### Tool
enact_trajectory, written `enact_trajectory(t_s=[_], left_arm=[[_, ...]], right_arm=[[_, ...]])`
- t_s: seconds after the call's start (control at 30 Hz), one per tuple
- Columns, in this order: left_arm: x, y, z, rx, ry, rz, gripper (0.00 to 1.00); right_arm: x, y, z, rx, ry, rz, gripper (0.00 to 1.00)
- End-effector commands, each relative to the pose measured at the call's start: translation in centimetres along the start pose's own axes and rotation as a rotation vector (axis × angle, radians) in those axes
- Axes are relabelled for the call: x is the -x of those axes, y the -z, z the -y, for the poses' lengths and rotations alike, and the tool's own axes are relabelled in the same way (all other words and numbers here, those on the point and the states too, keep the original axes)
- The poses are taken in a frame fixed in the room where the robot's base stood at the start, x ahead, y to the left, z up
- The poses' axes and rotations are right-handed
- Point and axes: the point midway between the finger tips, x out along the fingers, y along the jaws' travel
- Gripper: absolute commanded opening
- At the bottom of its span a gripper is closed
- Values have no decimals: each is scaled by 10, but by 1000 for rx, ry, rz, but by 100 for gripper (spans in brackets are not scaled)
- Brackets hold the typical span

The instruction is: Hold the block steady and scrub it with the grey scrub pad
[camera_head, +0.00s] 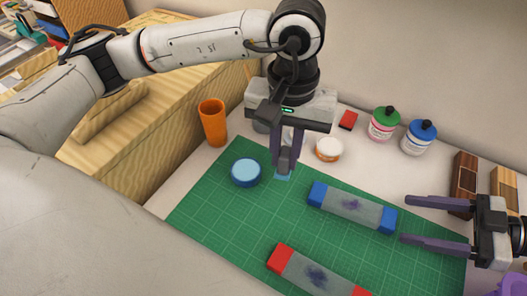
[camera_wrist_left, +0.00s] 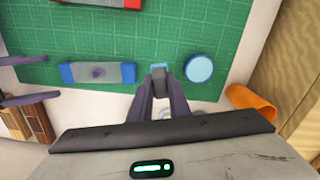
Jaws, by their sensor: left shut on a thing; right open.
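A grey block with blue ends (camera_head: 350,208) lies on the green mat (camera_head: 215,205), with a purple smudge on its top; it also shows in the left wrist view (camera_wrist_left: 85,73). My left gripper (camera_head: 284,166) is shut on a small grey piece with a light-blue part, seemingly the scrub pad (camera_wrist_left: 159,67), at the mat's back edge. It is left of the block and apart from it. The fingers hide much of the pad. My right gripper (camera_head: 406,219) is open and empty, its fingertips pointing at the block's right blue end, just short of it.
A round blue tin (camera_head: 245,173) stands left of the pad. An orange cup (camera_head: 213,122), a white-and-orange jar (camera_head: 329,149) and two bottles (camera_head: 384,124) stand behind the mat.

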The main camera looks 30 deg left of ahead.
Motion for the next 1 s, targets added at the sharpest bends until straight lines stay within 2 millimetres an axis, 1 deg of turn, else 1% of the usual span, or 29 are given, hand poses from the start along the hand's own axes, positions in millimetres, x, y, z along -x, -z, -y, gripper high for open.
enact_trajectory(t_s=[0.03,0.07,0.1,0.2,0.3,0.4,0.53,0.67,1.0], left_arm=[[4,3,-24,72,-2,-4,0],[6,4,-36,125,-2,-4,0],[8,5,-52,197,-2,-4,0],[14,6,-88,373,-1,-4,0],[19,6,-118,529,0,-5,0],[22,4,-140,648,0,-2,0],[25,3,-155,738,0,-2,0],[25,3,-158,763,0,0,0],[25,3,-158,761,0,1,0]], right_arm=[[0,0,0,0,0,0,61],[0,0,0,0,0,0,61],[0,0,0,1,0,0,61],[0,0,0,1,0,-1,61],[0,0,0,1,0,-1,61],[0,0,0,1,0,-1,61],[-1,0,0,1,1,-1,61],[-11,0,0,1,2,-1,61],[-60,0,1,0,3,-2,61]])
